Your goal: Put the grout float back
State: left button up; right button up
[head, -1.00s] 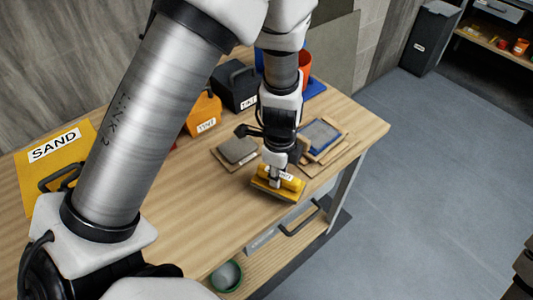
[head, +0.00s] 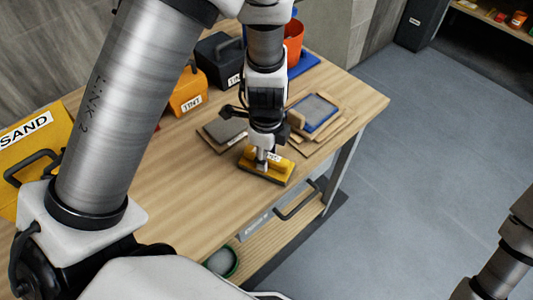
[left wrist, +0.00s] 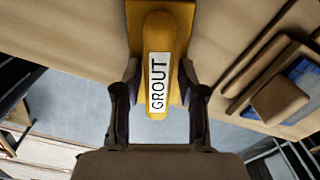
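The grout float is yellow with a white GROUT label on its handle. In the head view the float (head: 270,172) lies on the wooden workbench (head: 190,205) near its front edge. In the left wrist view the float (left wrist: 158,28) points down the picture, with its handle between my fingers. My left gripper (head: 262,157) is right at the float, pointing down. My right gripper is out of view; only part of my right arm shows at lower right.
A dark flat block (head: 226,130) on a board lies left of the gripper, and a blue-edged panel (head: 313,112) on boards lies right. Behind are an orange container (head: 187,92), a black case (head: 218,58) and an orange bucket (head: 293,42). A yellow SAND case (head: 30,160) stands left.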

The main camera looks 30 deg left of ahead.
pick_arm(q)
jog(key=shift+d+r, duration=0.1)
jog(key=shift+r+p, duration=0.4)
jog(key=shift+r, duration=0.1)
notch_tip(320, 180, up, 11)
jog(key=shift+r, duration=0.2)
